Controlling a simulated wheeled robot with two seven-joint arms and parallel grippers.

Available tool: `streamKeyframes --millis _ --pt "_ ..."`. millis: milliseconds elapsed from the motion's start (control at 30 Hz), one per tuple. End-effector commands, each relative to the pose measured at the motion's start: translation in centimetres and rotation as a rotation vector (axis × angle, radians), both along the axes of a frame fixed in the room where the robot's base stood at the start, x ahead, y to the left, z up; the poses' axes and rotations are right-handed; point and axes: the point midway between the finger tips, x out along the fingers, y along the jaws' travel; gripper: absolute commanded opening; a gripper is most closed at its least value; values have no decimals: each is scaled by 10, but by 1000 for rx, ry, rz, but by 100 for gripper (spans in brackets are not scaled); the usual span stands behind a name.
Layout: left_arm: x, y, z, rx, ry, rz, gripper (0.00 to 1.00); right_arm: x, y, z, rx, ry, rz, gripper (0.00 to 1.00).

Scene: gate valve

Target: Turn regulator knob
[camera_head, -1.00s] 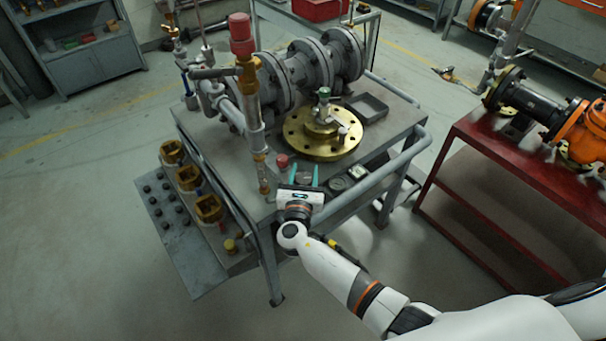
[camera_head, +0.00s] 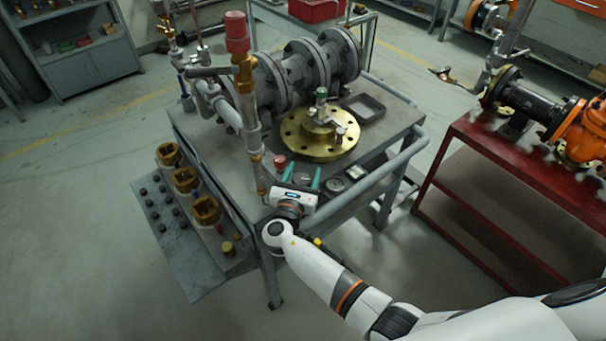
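A small red knob (camera_head: 280,161) stands on the grey cart top, beside the foot of the vertical pipe. I cannot tell for sure that it is the regulator knob. My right gripper (camera_head: 297,171) is over the cart's near edge. Its two teal fingers are spread apart with nothing seen held between them. The left fingertip is close to the red knob; I cannot tell whether they touch. A larger red cap (camera_head: 237,33) tops the vertical brass pipe, well away from the gripper. My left gripper does not show.
A brass flange (camera_head: 320,142) with a small valve is behind the gripper. Round gauges (camera_head: 335,185) lie to its right, near the grey handrail (camera_head: 378,178). A black tray (camera_head: 364,107) is further back. Brass fittings (camera_head: 184,180) line the cart's left side.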

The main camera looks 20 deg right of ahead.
Motion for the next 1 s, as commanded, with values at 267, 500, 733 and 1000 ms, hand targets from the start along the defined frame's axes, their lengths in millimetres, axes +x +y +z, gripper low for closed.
streamKeyframes --millis 267,500,733,1000 --pt "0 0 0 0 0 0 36 0 0 -1 1 2 0 65" --pt "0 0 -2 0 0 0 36 -18 13 -3 4 2 2 65" --pt "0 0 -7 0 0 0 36 -60 41 -4 4 4 2 65" --pt "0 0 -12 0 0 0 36 -94 63 -2 2 2 0 65"
